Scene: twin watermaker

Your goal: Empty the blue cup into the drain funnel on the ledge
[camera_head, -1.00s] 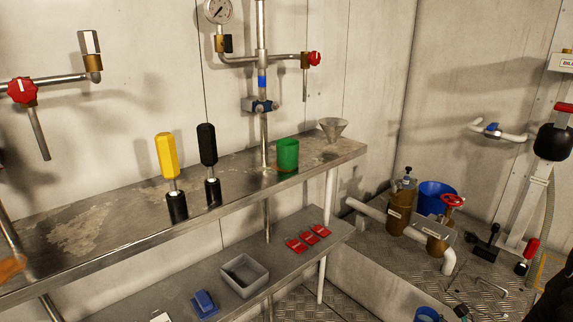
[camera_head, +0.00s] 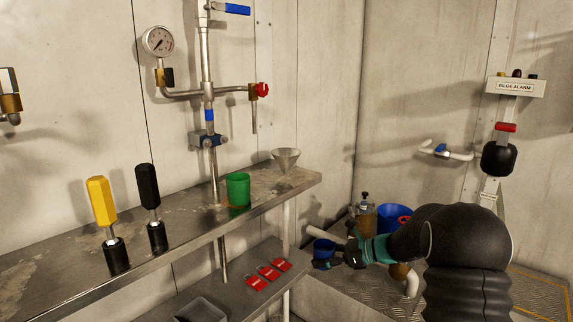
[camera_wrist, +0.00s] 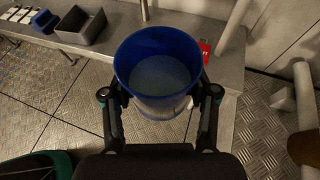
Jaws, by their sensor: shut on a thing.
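The blue cup (camera_wrist: 158,72) is upright between the fingers of my gripper (camera_wrist: 160,100) in the wrist view, with pale liquid visible inside. My gripper is shut on it. In the head view the blue cup (camera_head: 323,249) and my gripper (camera_head: 340,258) are in front of the lower shelf's right end, below and to the right of the ledge. The drain funnel (camera_head: 286,160), a grey metal cone, stands at the right end of the upper ledge (camera_head: 185,229), apart from the cup.
A green cup (camera_head: 238,190) stands left of the funnel on the ledge. Yellow (camera_head: 101,200) and black (camera_head: 148,188) handled tools stand further left. A vertical pipe (camera_head: 214,175) rises by the ledge. Red tags (camera_head: 268,273) and a grey bin (camera_wrist: 80,25) lie on the lower shelf.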

